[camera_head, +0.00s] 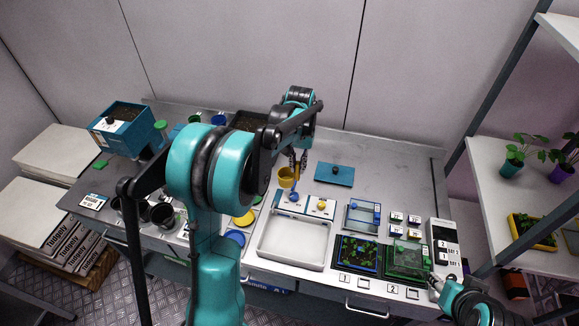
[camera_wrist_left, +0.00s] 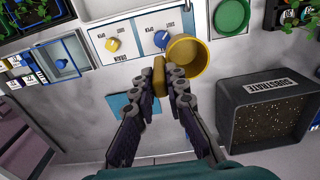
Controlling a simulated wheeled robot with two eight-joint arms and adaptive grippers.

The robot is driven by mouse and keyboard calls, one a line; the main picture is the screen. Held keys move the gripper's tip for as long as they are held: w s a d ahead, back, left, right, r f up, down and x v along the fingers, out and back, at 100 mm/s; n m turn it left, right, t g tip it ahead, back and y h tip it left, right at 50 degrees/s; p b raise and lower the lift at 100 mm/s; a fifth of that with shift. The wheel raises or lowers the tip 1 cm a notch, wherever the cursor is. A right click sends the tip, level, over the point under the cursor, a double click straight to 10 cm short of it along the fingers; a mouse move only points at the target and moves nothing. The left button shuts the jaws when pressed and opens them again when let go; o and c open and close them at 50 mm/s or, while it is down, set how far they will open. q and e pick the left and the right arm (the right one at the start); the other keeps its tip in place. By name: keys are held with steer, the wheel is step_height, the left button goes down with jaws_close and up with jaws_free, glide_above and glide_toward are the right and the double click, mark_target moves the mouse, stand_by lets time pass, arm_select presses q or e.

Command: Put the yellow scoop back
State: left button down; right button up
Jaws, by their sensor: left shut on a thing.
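The yellow scoop (camera_head: 286,177) is in my left gripper (camera_head: 298,163), above the table behind the white panel with knobs. In the left wrist view the fingers (camera_wrist_left: 174,82) are shut on the scoop's handle (camera_wrist_left: 159,68), and its round cup (camera_wrist_left: 187,52) is to the right of the handle, overlapping the panel edge near the blue knob. My right gripper (camera_head: 436,285) is at the lower right beside the green planted tray; its jaws are too small to read.
The white knob panel (camera_wrist_left: 135,42) adjoins a white basin (camera_head: 293,243). A blue plate (camera_head: 334,174) lies flat behind. A dark substrate box (camera_wrist_left: 228,125) stands at right in the wrist view. A blue soil box (camera_head: 135,135) stands far left. Planted trays (camera_head: 355,255) are at the front right.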

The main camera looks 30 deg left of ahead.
arm_select(q)
steer(key=w+a+f+b, duration=0.1)
steer(key=w+a+f, duration=0.6)
steer(key=f, duration=0.3)
steer(key=shift+w+f+b, duration=0.3)
steer(key=shift+w+b, duration=0.05)
steer(key=shift+w, duration=0.35)
steer(key=shift+f, duration=0.1)
steer(key=shift+f, duration=0.15)
steer(key=c, duration=1.5)
jaws_free()
steer(key=shift+c, duration=0.2)
